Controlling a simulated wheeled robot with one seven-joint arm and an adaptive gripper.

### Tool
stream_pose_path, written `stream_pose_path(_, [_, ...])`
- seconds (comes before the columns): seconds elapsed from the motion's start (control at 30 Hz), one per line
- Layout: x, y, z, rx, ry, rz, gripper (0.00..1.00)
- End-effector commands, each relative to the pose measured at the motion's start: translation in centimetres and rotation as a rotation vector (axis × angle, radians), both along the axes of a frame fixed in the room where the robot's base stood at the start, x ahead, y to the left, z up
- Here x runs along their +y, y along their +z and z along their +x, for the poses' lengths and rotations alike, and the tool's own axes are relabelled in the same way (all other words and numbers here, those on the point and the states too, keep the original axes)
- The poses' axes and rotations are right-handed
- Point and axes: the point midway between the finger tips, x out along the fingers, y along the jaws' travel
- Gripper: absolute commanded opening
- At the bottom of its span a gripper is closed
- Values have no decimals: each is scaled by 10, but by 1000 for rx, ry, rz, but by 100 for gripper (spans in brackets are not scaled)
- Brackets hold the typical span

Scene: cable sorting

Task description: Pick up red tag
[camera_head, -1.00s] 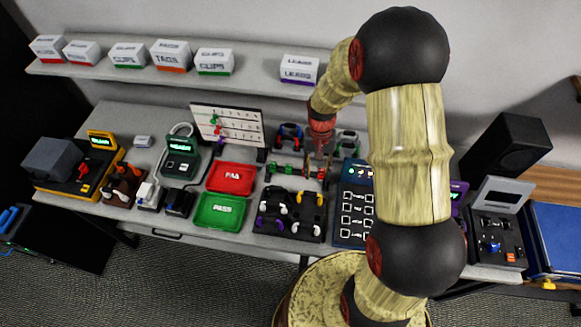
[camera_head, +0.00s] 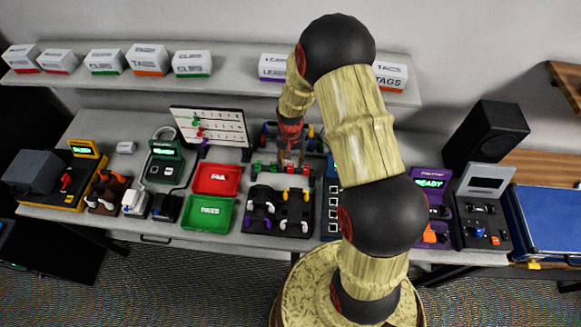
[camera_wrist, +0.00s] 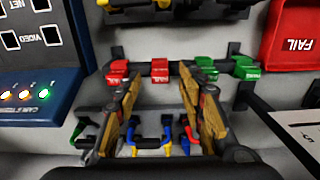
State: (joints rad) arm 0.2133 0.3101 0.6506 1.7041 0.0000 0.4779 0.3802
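Two red tags sit on a dark rail in the wrist view, one (camera_wrist: 118,72) at the left and one (camera_wrist: 160,70) near the middle. Two green tags, one (camera_wrist: 206,67) and another (camera_wrist: 245,68), are to their right. My gripper (camera_wrist: 160,88) is open, with one finger on each side of the middle red tag's position. It shows no hold on a tag; exact finger depth is unclear. In the head view my gripper (camera_head: 290,158) is over the tag rack (camera_head: 258,169), partly hiding it.
A red FAIL tray (camera_head: 216,180) and green PASS tray (camera_head: 208,212) lie left of the rack. A black holder (camera_head: 278,212) with plugs stands in front. Colored cables (camera_wrist: 152,143) hang behind the rack. A label board (camera_head: 210,127) stands at back left.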

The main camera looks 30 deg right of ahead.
Motion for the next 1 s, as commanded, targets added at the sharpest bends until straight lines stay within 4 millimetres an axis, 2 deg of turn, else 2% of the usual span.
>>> stream_pose_path(0.13, [0,-14,0,0,1,0,39])
stream_pose_path(0.4, [0,-16,0,-1,1,-1,39])
stream_pose_path(1.0, [0,-16,0,-1,1,-1,5])
